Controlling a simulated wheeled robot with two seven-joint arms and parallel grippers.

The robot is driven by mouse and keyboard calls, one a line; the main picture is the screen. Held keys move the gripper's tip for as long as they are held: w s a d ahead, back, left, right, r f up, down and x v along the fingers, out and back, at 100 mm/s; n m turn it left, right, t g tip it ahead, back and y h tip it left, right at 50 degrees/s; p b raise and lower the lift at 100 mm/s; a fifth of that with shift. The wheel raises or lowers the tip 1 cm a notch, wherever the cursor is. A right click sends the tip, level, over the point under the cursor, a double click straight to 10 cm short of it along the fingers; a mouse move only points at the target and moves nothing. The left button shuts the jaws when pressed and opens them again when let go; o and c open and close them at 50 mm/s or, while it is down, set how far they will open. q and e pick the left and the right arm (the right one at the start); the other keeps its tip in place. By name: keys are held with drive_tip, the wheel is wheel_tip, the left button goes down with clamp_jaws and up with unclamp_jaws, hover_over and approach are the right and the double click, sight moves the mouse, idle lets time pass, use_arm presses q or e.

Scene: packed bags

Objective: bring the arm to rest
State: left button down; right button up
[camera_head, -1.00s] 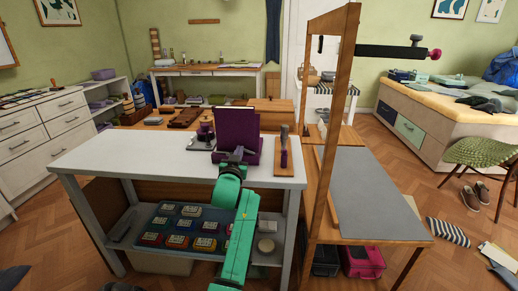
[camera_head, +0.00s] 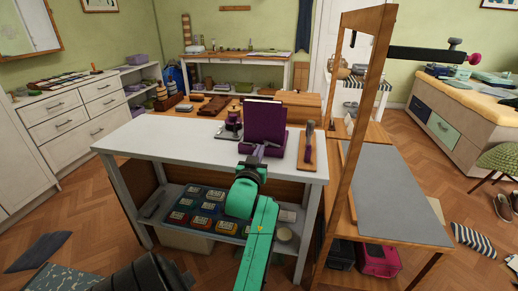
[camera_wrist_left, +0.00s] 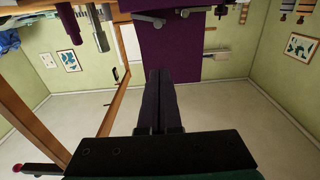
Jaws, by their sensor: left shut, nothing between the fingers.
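My left arm is green and reaches up from the bottom of the head view. Its left gripper (camera_head: 258,155) is in front of a purple upright board on a stand (camera_head: 265,122) at the white table's near edge. In the left wrist view the two dark fingers (camera_wrist_left: 160,100) are together with nothing between them. The same purple board (camera_wrist_left: 168,40) shows beyond their tips, upside down. I cannot tell the gap between the fingertips and the board. My right gripper is in neither view.
The white table (camera_head: 170,140) has a shelf with several coloured boxes below. A wooden stand with a brush-like tool (camera_head: 309,152) is right of the purple board. A tall wooden frame (camera_head: 352,130) rises beside a grey-topped table (camera_head: 393,195). Open floor lies left.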

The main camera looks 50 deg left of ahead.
use_arm(q)
drive_tip(key=shift+v, duration=0.9)
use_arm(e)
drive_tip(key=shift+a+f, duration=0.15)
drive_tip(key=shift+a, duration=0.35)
use_arm(q)
drive_tip(key=shift+r, duration=0.1)
